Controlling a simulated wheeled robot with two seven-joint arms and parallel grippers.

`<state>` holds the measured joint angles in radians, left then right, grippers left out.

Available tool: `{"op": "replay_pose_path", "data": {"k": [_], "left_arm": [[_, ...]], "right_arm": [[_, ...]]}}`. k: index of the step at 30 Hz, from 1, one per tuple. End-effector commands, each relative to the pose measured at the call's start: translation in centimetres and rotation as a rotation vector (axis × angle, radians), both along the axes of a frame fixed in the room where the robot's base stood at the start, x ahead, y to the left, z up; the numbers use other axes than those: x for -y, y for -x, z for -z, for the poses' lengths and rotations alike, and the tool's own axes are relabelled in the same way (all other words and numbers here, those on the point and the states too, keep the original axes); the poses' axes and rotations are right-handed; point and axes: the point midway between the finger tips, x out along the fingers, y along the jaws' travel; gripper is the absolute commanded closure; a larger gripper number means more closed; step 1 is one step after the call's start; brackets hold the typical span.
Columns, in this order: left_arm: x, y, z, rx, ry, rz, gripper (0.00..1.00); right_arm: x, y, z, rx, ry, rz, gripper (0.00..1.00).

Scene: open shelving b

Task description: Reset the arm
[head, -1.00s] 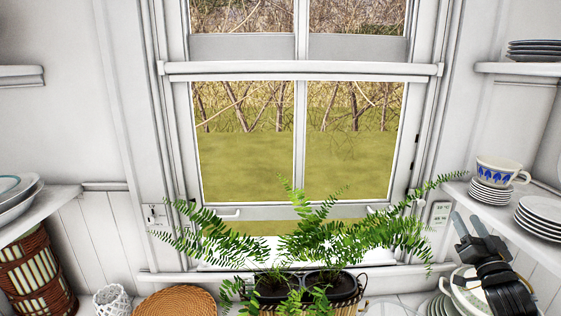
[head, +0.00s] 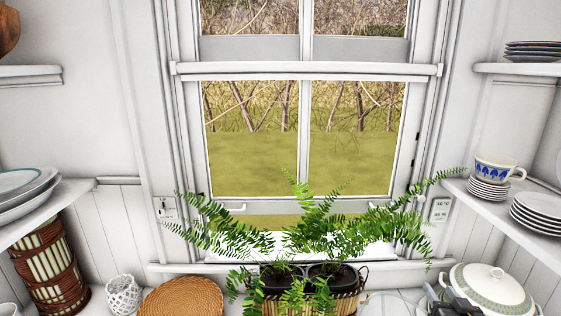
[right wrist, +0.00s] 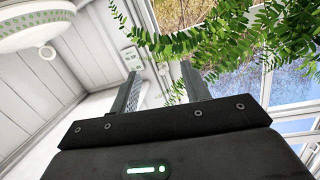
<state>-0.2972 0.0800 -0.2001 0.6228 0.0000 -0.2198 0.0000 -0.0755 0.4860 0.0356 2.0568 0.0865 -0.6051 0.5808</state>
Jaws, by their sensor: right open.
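My right gripper (head: 458,302) shows only in part at the bottom right edge of the head view, in front of the lidded white tureen (head: 488,287). In the right wrist view the two fingers of the right gripper (right wrist: 162,82) stand apart with nothing between them. Fern fronds (right wrist: 225,38) hang beyond the fingertips there. My left gripper is in neither view.
A potted fern (head: 305,240) stands in a basket below the window. A right shelf (head: 475,206) holds a blue-patterned cup (head: 494,167) and plates. A woven tray (head: 180,299) and wicker container (head: 50,270) are at left.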

Motion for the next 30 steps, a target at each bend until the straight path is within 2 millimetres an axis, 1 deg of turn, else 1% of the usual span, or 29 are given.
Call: {"op": "replay_pose_path", "data": {"k": [1, 2, 3, 4, 5, 6, 9, 12, 15, 17, 18, 25, 26, 27, 29, 30], "left_arm": [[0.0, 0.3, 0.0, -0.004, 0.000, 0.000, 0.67], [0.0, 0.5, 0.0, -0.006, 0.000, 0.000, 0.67], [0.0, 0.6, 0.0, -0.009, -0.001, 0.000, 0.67], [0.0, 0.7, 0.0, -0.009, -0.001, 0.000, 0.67], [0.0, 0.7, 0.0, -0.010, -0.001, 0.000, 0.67], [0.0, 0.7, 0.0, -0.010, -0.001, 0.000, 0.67], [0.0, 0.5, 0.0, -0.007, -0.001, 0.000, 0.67], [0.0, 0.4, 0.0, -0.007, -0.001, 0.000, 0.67], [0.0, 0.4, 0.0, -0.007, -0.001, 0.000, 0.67], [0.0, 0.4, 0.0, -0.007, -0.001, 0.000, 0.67], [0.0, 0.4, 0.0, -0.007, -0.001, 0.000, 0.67], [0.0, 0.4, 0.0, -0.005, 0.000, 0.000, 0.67], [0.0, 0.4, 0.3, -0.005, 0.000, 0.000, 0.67], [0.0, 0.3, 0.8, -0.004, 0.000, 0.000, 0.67], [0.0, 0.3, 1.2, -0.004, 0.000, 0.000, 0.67], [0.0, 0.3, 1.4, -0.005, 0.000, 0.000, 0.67]], "right_arm": [[-1.4, 1.5, 2.2, -0.075, 0.003, -0.005, 0.53], [-2.3, 2.5, 3.7, -0.128, 0.008, -0.008, 0.53], [-3.6, 4.1, 5.6, -0.207, 0.019, -0.017, 0.53], [-4.7, 5.5, 7.2, -0.271, 0.026, -0.026, 0.53], [-5.8, 7.1, 8.6, -0.337, 0.036, -0.038, 0.53], [-7.2, 9.2, 10.4, -0.424, 0.049, -0.055, 0.53], [-10.0, 14.1, 13.4, -0.605, 0.077, -0.102, 0.53], [-12.2, 18.1, 15.2, -0.741, 0.096, -0.151, 0.53], [-13.9, 21.5, 16.3, -0.851, 0.111, -0.196, 0.53], [-14.8, 23.4, 16.7, -0.909, 0.117, -0.224, 0.53], [-15.4, 24.6, 17.0, -0.948, 0.122, -0.242, 0.53], [-18.2, 31.1, 17.4, -1.134, 0.138, -0.350, 0.53], [-18.3, 31.3, 18.1, -1.149, 0.141, -0.357, 0.53], [-18.2, 30.8, 19.8, -1.150, 0.142, -0.354, 0.53], [-18.3, 30.4, 21.7, -1.154, 0.142, -0.355, 0.53], [-18.3, 30.2, 22.9, -1.158, 0.142, -0.356, 0.53]]}}
